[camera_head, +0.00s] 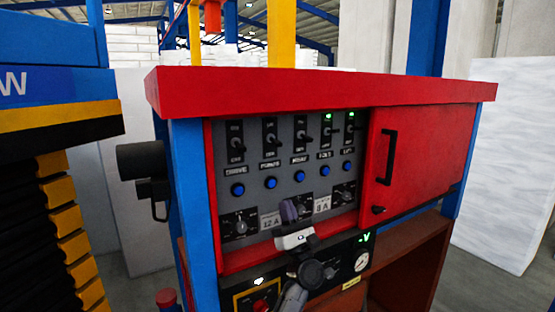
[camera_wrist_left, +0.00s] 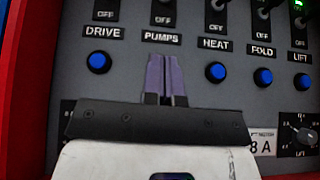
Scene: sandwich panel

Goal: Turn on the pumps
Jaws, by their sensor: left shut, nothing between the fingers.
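The control panel (camera_head: 253,195) has a row of black toggle switches with a round blue button under each. The PUMPS switch (camera_head: 270,138) is second from the left, above the PUMPS label (camera_wrist_left: 160,37); no green light shows over it. Its blue button (camera_head: 270,182) is hidden behind the fingers in the left wrist view. My left gripper (camera_head: 289,210) is shut and empty in front of the panel, pointing up toward it. Its purple fingertips (camera_wrist_left: 166,58) appear just below the PUMPS label. I cannot tell whether they touch the panel. My right gripper is not in view.
The DRIVE button (camera_wrist_left: 98,62) and HEAT button (camera_wrist_left: 215,72) flank the fingers. Green lights show over FOLD (camera_head: 328,116) and LIFT (camera_head: 350,114). A red door with a black handle (camera_head: 389,157) is to the right. A red top (camera_head: 330,90) overhangs the panel.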

